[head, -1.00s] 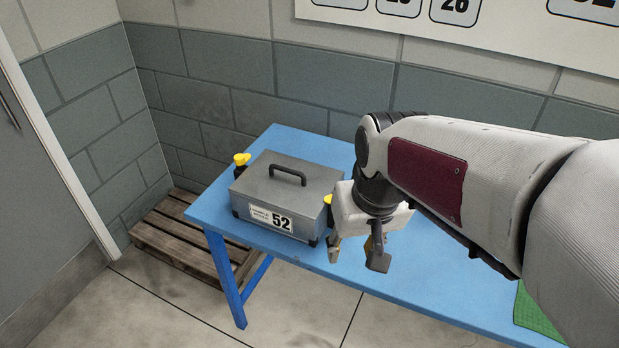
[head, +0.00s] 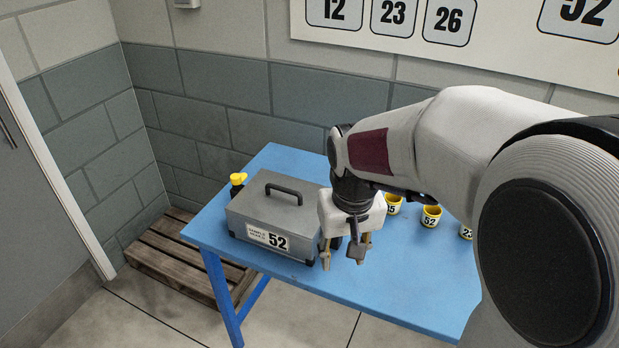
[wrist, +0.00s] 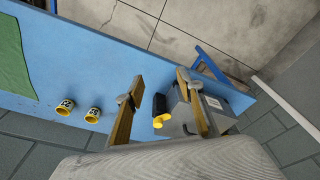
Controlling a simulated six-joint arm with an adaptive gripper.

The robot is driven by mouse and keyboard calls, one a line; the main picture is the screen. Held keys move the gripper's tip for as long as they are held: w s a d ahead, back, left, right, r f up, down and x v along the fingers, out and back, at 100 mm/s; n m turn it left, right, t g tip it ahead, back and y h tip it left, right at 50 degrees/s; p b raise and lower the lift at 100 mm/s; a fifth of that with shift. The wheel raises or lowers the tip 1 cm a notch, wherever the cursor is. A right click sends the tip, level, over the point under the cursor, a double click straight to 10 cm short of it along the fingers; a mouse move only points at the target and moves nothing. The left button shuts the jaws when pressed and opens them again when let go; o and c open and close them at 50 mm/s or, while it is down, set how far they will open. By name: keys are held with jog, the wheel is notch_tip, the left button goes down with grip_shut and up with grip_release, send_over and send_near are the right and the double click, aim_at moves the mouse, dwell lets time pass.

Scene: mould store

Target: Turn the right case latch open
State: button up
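The grey case (head: 262,212), marked 52 with a black top handle, stands on the blue table. Its left latch (head: 238,181) has a yellow knob on a black body. The right latch is hidden behind my gripper (head: 343,254) in the head view. In the wrist view the right latch (wrist: 159,121) shows as a yellow knob with a black body, beside the case (wrist: 222,117). My gripper (wrist: 158,76) is open there, with its two fingers apart and the latch appearing between them. Whether either finger touches it, I cannot tell.
Yellow numbered cups (head: 431,217) stand on the blue table (head: 410,290) right of my gripper. A green mat (wrist: 14,60) lies farther along it. A wooden pallet (head: 172,250) is on the floor at left. The table front is clear.

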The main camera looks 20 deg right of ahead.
jog(key=w+d+m+t+h, duration=0.1)
jog(key=w+d+m, duration=0.1)
jog(key=w, duration=0.7)
jog(key=w+d+m+t+h, duration=0.1)
jog(key=w+d+m, duration=0.2)
jog(key=w, duration=0.6)
jog(key=shift+d+f+m, duration=0.2)
jog(key=shift+d+m, duration=0.1)
jog(key=shift+d, duration=0.45)
jog(key=shift+f, duration=0.1)
jog(key=shift+x, duration=3.8)
jog(key=shift+d, duration=0.1)
grip_shut()
